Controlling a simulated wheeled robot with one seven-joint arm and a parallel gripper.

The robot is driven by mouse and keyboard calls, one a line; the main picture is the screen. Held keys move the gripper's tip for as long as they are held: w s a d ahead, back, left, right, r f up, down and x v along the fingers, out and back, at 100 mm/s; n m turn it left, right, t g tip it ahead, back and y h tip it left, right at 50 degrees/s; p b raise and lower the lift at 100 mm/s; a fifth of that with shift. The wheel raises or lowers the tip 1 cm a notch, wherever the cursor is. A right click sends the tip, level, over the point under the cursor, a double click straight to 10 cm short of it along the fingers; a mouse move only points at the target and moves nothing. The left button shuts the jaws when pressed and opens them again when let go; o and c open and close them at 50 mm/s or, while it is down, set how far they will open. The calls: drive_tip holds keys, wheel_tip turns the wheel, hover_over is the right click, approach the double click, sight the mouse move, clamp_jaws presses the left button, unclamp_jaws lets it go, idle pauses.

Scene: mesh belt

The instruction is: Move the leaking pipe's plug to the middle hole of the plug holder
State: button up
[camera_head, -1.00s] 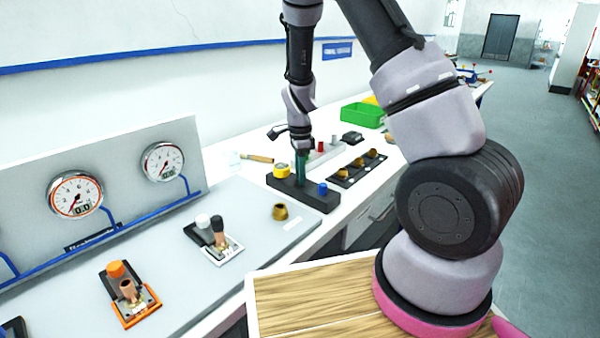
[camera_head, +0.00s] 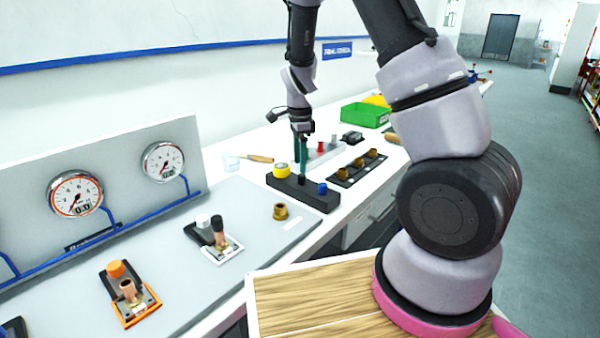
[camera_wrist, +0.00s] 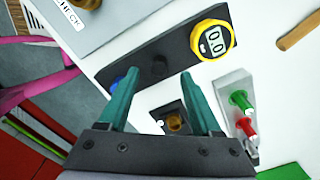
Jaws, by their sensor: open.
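The plug holder (camera_head: 320,201) is a black block on the bench. A yellow round piece (camera_head: 282,171) is at its left end and a blue plug (camera_head: 322,188) at its right. A small dark piece, apparently a black plug (camera_head: 301,180), stands in the middle; in the wrist view it is a dark disc (camera_wrist: 160,65). My gripper (camera_head: 300,158), with green fingers, is above the holder's middle. In the wrist view the gripper (camera_wrist: 158,82) is open, nothing between its fingers.
A second pipe fixture (camera_head: 222,245) with a dark upright top stands on the grey panel. Two gauges (camera_head: 75,194) are behind. A brass fitting (camera_head: 280,212) is near the holder. A black rack (camera_head: 350,172) with brass fittings and a green bin (camera_head: 364,115) lie beyond.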

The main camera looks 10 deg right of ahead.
drive_tip(key=shift+r, duration=2.65)
drive_tip(key=shift+r, duration=0.1)
wheel_tip(320, 180, up, 9)
drive_tip(key=n+t+y, duration=0.1)
drive_tip(key=n+y, duration=0.1)
drive_tip(key=n, duration=0.1)
hover_over(300, 175)
drive_tip(key=s+d, duration=0.2)
drive_tip(key=s, duration=0.1)
drive_tip(key=s+d+r+n+t, duration=0.2)
drive_tip(key=s+r+n, duration=0.1)
drive_tip(key=s+r, duration=0.4)
drive_tip(key=s+d+r+n+t, duration=0.2)
drive_tip(key=s+r+n, duration=0.4)
drive_tip(key=s, duration=0.5)
wheel_tip(300, 175, up, 2)
drive_tip(key=shift+d+r+n+t, duration=0.15)
drive_tip(key=shift+r+n+t, duration=0.2)
drive_tip(key=shift+t, duration=0.45)
drive_tip(key=shift+s+n+t, duration=0.3)
drive_tip(key=shift+s+n, duration=0.15)
drive_tip(key=shift+s, duration=0.15)
drive_tip(key=shift+c, duration=0.2)
